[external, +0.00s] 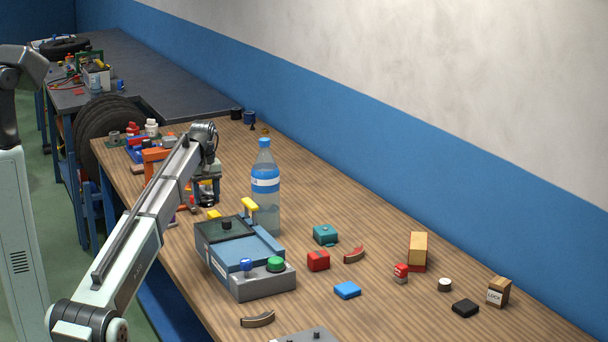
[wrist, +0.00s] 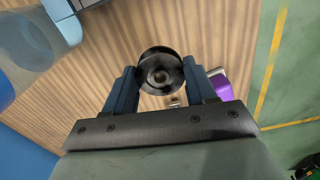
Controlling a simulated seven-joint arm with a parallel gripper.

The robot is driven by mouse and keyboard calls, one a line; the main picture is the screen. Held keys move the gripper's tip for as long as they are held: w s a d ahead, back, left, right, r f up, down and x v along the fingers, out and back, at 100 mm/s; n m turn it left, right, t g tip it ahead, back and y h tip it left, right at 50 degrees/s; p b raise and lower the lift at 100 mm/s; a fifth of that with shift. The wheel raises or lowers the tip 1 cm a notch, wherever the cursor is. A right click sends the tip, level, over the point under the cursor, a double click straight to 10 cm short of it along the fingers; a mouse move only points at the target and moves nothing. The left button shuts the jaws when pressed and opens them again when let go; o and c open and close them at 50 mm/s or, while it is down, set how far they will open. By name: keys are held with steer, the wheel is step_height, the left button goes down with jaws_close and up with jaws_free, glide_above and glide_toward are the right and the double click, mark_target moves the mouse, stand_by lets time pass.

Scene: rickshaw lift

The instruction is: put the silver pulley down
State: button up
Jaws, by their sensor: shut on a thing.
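The silver pulley (wrist: 161,52) is a round, grooved metal wheel with a hub hole, and looks dark in the wrist view. My gripper (wrist: 160,82) is shut on it, with one blue finger on each side. In the external view my gripper (external: 207,190) points down over the left part of the wooden bench, behind the blue-grey box. The pulley shows there as a small dark, shiny ring (external: 207,200) under the fingers. I cannot tell whether it touches the bench top.
A water bottle (external: 265,190) and the blue-grey box (external: 245,262) with knobs stand close to my gripper. A purple thing (wrist: 222,88) lies beside the right finger near the bench edge. Small blocks, including a red one (external: 318,261), are spread rightward. Bare wood (external: 310,205) lies behind the bottle.

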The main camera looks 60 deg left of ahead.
steer(key=w+a+m, duration=0.3)
steer(key=w+a, duration=0.1)
steer(key=w, duration=1.2)
steer(key=shift+w+f, duration=0.2)
steer(key=shift+f, duration=4.8)
steer(key=shift+f, duration=0.1)
steer(key=o, duration=1.2)
step_height(320, 180, up, 12)
